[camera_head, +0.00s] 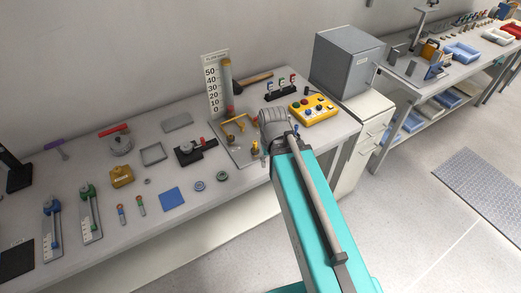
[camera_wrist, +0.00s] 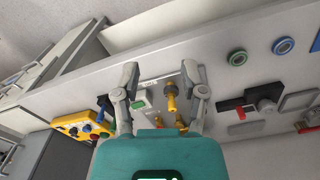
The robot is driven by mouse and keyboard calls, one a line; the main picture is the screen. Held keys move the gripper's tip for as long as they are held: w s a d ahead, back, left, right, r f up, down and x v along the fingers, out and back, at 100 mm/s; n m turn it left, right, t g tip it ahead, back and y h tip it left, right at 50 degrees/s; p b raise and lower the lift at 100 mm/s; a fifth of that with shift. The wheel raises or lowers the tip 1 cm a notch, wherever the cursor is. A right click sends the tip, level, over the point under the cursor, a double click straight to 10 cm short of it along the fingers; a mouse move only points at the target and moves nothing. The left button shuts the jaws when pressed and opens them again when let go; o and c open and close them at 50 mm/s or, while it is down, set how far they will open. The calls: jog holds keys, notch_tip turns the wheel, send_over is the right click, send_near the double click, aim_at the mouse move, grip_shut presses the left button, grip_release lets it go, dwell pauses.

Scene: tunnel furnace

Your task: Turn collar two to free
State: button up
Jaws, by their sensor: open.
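No part is readable as collar two, and I cannot tell which one it is. A brass fitting with a dark ring (camera_wrist: 171,98) stands upright on a pale plate between my fingers in the wrist view. My gripper (camera_wrist: 160,72) is open, with one finger on each side of that fitting; I see no clear contact. In the head view the plate (camera_head: 242,157) lies at the bench's right end, with a brass fitting (camera_head: 255,147) beside my wrist. A yellow bent pipe (camera_head: 234,124) is on the plate. My arm hides part of this area.
A yellow button box (camera_head: 313,109) sits close to the right of my wrist. A numbered scale board (camera_head: 213,85) stands behind the plate. A black clamp-like device (camera_head: 193,152) with a red part lies to the left. A grey cabinet (camera_head: 343,62) stands at the far right.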

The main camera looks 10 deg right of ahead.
jog(key=w+d+f+m+t+y+b, duration=0.1)
jog(key=w+d+f+m+y+b, duration=0.45)
jog(key=m+b, duration=0.5)
jog(key=w+d+f+m+t+y+b, duration=0.1)
jog(key=w+d+m+t+y+b, duration=0.3)
jog(key=m, duration=0.9)
jog(key=shift+w+d+f+t+y+b, duration=0.2)
jog(key=shift+d+f+t+y+b, duration=0.3)
jog(key=shift+d+y+b, duration=1.35)
jog(key=shift+a+h+b, duration=0.35)
jog(key=shift+a+h, duration=0.05)
jog(key=shift+h, duration=0.1)
jog(key=shift+b+x, duration=2.6)
jog(key=shift+x, duration=4.3)
jog(key=shift+w+d, duration=0.1)
jog(key=shift+w, duration=0.05)
jog(key=shift+c, duration=0.2)
